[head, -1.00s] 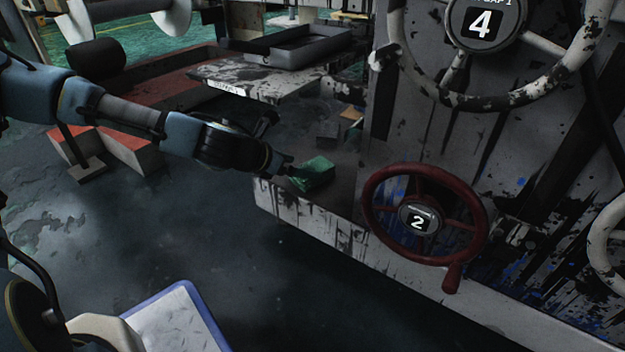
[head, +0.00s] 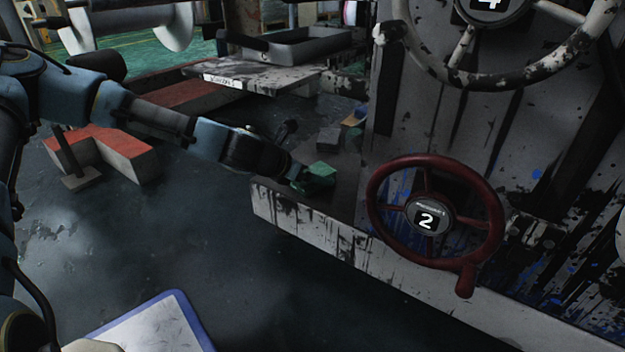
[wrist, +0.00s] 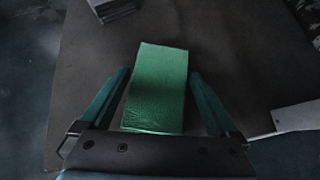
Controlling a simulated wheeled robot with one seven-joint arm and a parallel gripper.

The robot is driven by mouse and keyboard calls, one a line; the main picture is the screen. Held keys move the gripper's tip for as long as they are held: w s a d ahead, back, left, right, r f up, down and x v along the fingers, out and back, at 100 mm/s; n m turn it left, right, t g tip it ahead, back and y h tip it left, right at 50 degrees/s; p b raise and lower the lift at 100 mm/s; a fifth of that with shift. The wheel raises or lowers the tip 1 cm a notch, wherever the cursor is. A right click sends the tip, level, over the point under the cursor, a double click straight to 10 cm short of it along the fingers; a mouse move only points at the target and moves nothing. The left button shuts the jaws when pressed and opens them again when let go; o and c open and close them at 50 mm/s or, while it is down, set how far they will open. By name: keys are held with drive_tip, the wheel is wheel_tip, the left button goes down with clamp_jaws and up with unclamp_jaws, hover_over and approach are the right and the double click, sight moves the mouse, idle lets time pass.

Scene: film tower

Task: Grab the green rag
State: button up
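The green rag (wrist: 158,88) is a folded, block-like green cloth lying on a dark flat ledge. In the wrist view it lies between the two fingers of my gripper (wrist: 158,95), with a gap visible on each side, wider on the left. My gripper is open around it. In the head view the rag (head: 321,170) shows at the end of my arm, on the low ledge left of the red wheel. My gripper (head: 303,178) reaches it from the left there and hides part of it.
A red handwheel (head: 437,162) marked 2 stands right of the rag, beside a paint-stained machine wall. A grey block (head: 328,138) lies on the ledge behind the rag. A paint-stained shelf (head: 255,80) with a grey tray (head: 300,47) is above and behind.

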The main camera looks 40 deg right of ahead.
drive_tip(key=c, duration=1)
